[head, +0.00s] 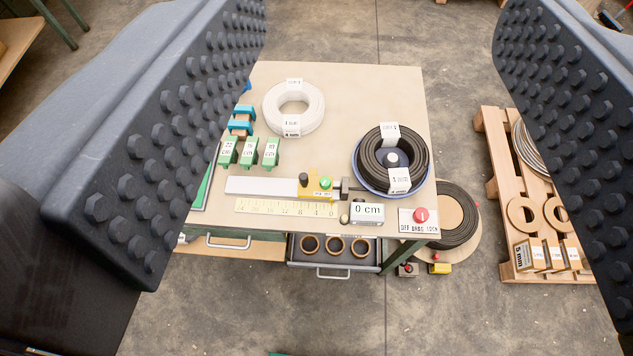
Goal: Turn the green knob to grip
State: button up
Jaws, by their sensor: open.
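A small green knob (325,183) sits on a yellow block (314,189) at the right end of a pale flat bar on the table. A black knob (303,179) stands just left of it. The green knob's markings are too small to read. My gripper (378,70) is open and empty, its two studded black fingers wide apart on either side of the view. The knob lies well beyond the fingers, between them and a little left of the middle, and nothing touches it.
A pallet (493,185) stands right.

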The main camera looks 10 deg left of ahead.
aim_at(326, 182)
jog(key=z, duration=0.05)
jog(key=k, duration=1.05)
jog(key=u, duration=0.15)
jog(key=i, duration=1.5)
jog(key=z, duration=0.55)
